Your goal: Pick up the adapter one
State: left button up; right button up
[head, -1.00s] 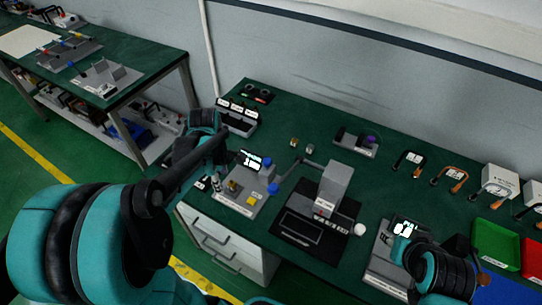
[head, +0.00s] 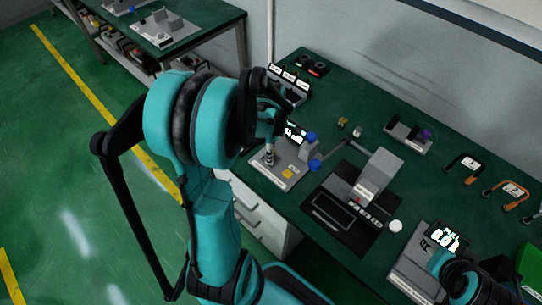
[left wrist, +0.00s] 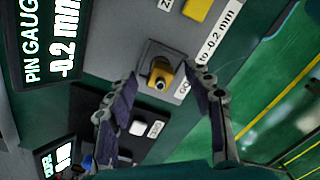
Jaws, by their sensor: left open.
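A brass-coloured piece with a round hole (left wrist: 161,76) sits in a square grey holder marked GO in the left wrist view. It may be adapter one; its label cannot be read. My left gripper (left wrist: 158,73) is open, with one finger on each side of this piece; I cannot tell if they touch it. In the head view my left gripper (head: 268,155) is over the grey pin gauge station (head: 262,168), and the piece is hidden there.
The pin gauge display (left wrist: 55,45) is left of the gripper. A grey press on a black base (head: 340,212) stands right of the station. Another display station (head: 425,255), cable tools (head: 463,165) and a labelled rack (head: 290,85) are also on the table.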

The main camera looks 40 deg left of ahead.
pick_arm(q)
jog(key=shift+r, duration=0.1)
grip_shut()
